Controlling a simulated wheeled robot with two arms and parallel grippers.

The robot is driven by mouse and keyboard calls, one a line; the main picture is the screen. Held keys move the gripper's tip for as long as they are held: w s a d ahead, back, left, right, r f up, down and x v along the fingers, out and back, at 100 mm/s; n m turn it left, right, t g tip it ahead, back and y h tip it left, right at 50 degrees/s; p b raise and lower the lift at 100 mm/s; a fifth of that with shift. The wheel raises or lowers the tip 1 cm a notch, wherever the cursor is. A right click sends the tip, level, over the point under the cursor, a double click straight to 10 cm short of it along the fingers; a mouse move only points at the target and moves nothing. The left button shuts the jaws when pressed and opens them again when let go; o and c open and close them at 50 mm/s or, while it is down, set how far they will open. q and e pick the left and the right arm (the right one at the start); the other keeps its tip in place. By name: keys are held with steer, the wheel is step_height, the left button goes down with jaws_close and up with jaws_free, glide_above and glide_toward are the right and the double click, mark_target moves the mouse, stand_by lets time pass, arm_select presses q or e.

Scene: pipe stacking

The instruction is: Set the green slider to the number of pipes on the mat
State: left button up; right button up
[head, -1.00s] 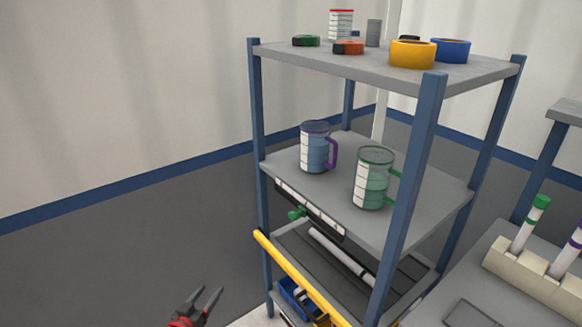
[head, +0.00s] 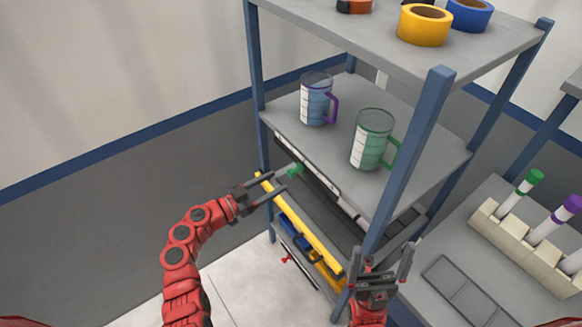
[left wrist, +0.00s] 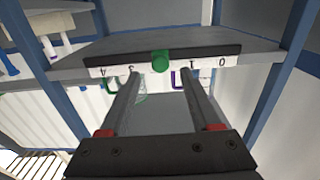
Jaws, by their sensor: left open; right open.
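The green slider knob (head: 295,170) sits on the dark rail under the front edge of the middle shelf. In the left wrist view the knob (left wrist: 160,62) covers the middle of the white number strip (left wrist: 118,67), with digits on both sides. My left gripper (head: 279,181) is open just in front of the knob; in the left wrist view its fingertips (left wrist: 160,76) point at it from either side, not closed on it. My right gripper (head: 384,250) is open and empty, before the right post.
A purple-handled jug (head: 315,100) and green-handled jug (head: 371,140) stand on the middle shelf. A yellow bar (head: 308,240) crosses the front below. The blue front post (head: 412,160) rises beside my right gripper. A holder (head: 525,250) with capped tubes stands right.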

mark_target(289, 174)
arm_select(q)
steer(key=p+x, duration=0.1)
steer(key=x, duration=0.5)
steer(key=shift+a+r, duration=0.1)
steer(key=shift+r, duration=0.1)
steer(key=shift+w+d+f, duration=0.15)
steer(key=shift+w+d, duration=0.1)
steer(key=shift+d, duration=0.15)
jaws_close()
stand_by(0.8)
